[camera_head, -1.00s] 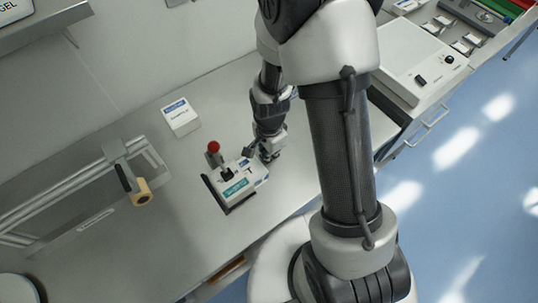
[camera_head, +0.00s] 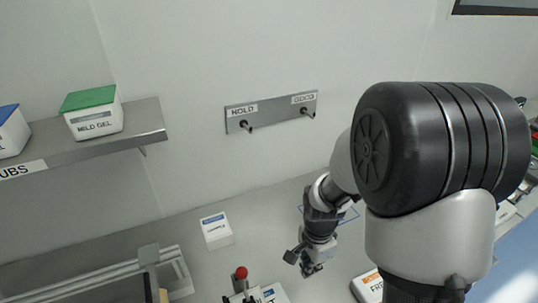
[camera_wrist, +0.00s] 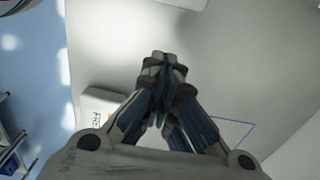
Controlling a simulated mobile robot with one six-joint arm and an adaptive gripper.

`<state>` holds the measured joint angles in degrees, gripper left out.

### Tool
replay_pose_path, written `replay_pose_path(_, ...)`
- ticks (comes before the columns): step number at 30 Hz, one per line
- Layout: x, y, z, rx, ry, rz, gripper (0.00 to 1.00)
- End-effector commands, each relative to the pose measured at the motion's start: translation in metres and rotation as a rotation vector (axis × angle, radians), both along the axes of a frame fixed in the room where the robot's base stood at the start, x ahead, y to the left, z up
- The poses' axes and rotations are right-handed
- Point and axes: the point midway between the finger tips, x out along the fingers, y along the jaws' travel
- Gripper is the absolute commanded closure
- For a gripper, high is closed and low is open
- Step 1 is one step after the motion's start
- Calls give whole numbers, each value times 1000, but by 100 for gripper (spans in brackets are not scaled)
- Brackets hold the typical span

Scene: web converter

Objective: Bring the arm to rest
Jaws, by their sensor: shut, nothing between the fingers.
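My gripper (camera_head: 312,269) is above the grey worktop, right of the small device with the red knob (camera_head: 241,273). In the wrist view my gripper (camera_wrist: 163,62) has its fingertips together, with nothing between them. The worktop's bare surface (camera_wrist: 215,75) lies below it. My arm reaches in from the right of the head view, and its large black joint covers part of the bench there.
A white box (camera_head: 217,232) stands at the wall. A box lettered "FR" (camera_head: 368,287) lies right of my gripper and also shows in the wrist view (camera_wrist: 100,103). A shelf (camera_head: 95,137) and a peg rail (camera_head: 271,112) are on the wall.

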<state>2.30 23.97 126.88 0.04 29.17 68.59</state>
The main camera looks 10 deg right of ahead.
Motion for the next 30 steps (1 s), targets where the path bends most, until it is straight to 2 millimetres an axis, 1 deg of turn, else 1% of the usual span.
replay_pose_path(2, 0, 0, 3, -1, -4, 9, 100)
replay_pose_path(4, -1, 1, 11, -1, -18, 39, 100)
replay_pose_path(5, -1, 1, 17, -2, -27, 61, 100)
replay_pose_path(8, -7, 2, 45, -8, -68, 170, 100)
replay_pose_path(9, -12, 3, 59, -13, -89, 228, 100)
replay_pose_path(11, -21, 4, 80, -23, -120, 322, 100)
replay_pose_path(12, -28, 5, 92, -32, -140, 385, 100)
replay_pose_path(14, -40, 7, 110, -46, -169, 480, 100)
replay_pose_path(15, -48, 7, 121, -57, -188, 542, 100)
replay_pose_path(18, -71, 9, 144, -90, -234, 699, 100)
replay_pose_path(20, -86, 10, 155, -114, -260, 792, 100)
replay_pose_path(21, -97, 11, 161, -131, -275, 853, 100)
replay_pose_path(24, -120, 12, 172, -174, -310, 990, 100)
replay_pose_path(27, -139, 13, 178, -211, -334, 1099, 100)
replay_pose_path(30, -152, 14, 180, -237, -347, 1173, 100)
